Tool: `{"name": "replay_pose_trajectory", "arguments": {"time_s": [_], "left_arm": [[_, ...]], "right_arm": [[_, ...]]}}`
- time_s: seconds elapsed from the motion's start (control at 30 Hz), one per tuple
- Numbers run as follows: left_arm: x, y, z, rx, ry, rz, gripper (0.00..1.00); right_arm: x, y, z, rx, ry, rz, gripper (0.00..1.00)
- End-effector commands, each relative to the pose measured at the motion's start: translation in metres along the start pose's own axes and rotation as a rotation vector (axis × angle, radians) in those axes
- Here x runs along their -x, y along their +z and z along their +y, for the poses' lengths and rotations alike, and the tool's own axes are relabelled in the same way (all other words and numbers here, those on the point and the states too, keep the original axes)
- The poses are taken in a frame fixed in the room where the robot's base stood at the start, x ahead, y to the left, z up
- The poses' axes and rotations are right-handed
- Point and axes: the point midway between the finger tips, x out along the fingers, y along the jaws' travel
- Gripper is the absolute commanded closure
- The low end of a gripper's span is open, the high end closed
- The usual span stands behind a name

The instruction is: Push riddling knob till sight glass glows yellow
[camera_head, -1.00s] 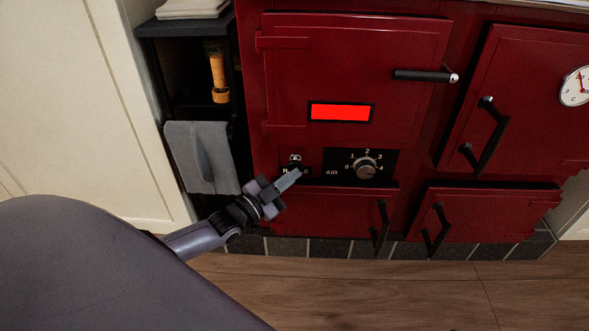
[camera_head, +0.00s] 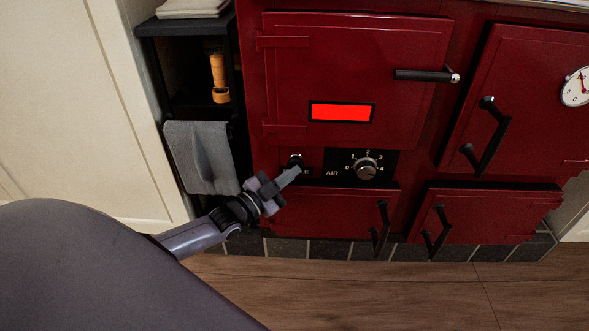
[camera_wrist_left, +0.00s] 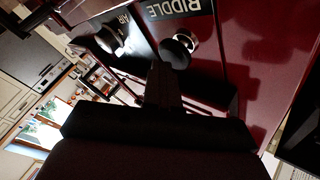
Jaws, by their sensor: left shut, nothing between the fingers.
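The red range cooker has a sight glass (camera_head: 341,112) in its upper left door, and it glows red. Below it, the riddling knob (camera_head: 296,159) sticks out of a small black plate that my fingers partly cover. In the left wrist view the knob (camera_wrist_left: 178,49) is a dark round end on a bright stem beside the RIDDLE lettering. My left gripper (camera_head: 297,170) is shut and empty, its tips just below the knob in the head view. In the wrist view the fingers (camera_wrist_left: 160,72) end close to the knob; I cannot tell if they touch. My right gripper is not in view.
The air dial (camera_head: 366,169) sits right of the riddling knob on a black plate. Door handles (camera_head: 381,228) jut out below and to the right. A grey towel (camera_head: 201,157) hangs on the dark shelf unit at the left. The wooden floor (camera_head: 400,290) in front is clear.

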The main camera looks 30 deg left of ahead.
Motion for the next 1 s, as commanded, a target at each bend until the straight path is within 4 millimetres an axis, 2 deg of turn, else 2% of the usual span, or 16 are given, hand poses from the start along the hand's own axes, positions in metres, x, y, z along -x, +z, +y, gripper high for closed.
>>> {"name": "replay_pose_trajectory", "arguments": {"time_s": [0.03, 0.43, 1.0], "left_arm": [[-0.001, 0.002, 0.0, -0.002, -0.003, 0.002, 1.0], [-0.001, 0.003, 0.0, -0.001, -0.005, 0.002, 1.0], [0.022, -0.016, 0.016, 0.001, -0.001, 0.0, 1.0]], "right_arm": [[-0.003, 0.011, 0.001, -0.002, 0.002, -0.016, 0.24], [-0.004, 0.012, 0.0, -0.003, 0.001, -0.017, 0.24], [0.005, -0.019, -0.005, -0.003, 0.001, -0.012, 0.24]]}}
